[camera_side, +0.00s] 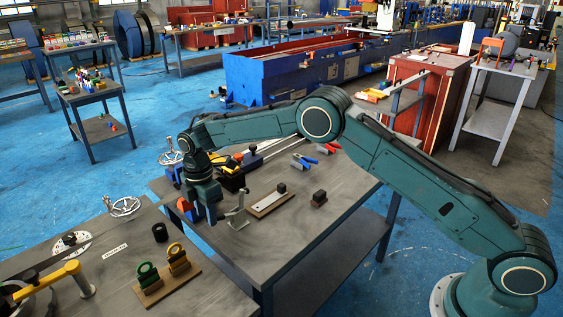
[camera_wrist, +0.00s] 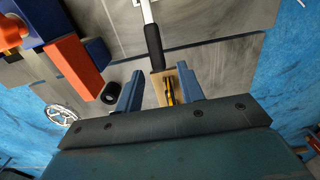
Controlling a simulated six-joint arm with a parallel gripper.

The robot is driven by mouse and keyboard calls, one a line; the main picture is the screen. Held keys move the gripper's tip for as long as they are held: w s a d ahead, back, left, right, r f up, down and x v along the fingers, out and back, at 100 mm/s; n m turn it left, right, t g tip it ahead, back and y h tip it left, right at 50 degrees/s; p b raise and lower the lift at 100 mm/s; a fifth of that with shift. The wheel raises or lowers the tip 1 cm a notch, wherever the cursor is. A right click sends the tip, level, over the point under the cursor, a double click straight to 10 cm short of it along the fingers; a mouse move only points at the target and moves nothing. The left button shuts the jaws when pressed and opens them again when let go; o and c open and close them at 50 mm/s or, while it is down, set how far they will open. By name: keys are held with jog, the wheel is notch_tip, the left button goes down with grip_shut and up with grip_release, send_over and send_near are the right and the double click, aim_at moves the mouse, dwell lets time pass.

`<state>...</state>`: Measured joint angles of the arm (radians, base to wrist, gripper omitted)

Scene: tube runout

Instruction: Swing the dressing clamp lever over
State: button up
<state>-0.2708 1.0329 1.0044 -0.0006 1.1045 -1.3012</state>
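My gripper (camera_side: 207,212) points down above the front left of the grey bench. In the wrist view its two blue fingers (camera_wrist: 160,88) stand apart with nothing held between them. A lever with a pale metal shaft and black grip (camera_wrist: 153,45) shows just beyond the fingertips, near the top centre. Its grip end points toward the gap between the fingers. An orange block (camera_wrist: 78,66) on a blue body is to its left. In the side view a silver bracket-like part (camera_side: 238,212) stands right of my gripper; I cannot tell whether it belongs to the lever.
On the left table are a wooden board (camera_side: 153,292) with green and yellow rings, a black ring (camera_side: 160,232), a handwheel (camera_side: 122,206) and a yellow arm (camera_side: 50,278). On the grey bench, a board with a metal strip (camera_side: 268,201) and a small dark block (camera_side: 319,198) lie to the right.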

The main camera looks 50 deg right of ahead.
jog(key=shift+r, duration=2.75)
jog(key=shift+r, duration=0.1)
notch_tip(320, 180, up, 14)
jog(key=shift+f, duration=0.2)
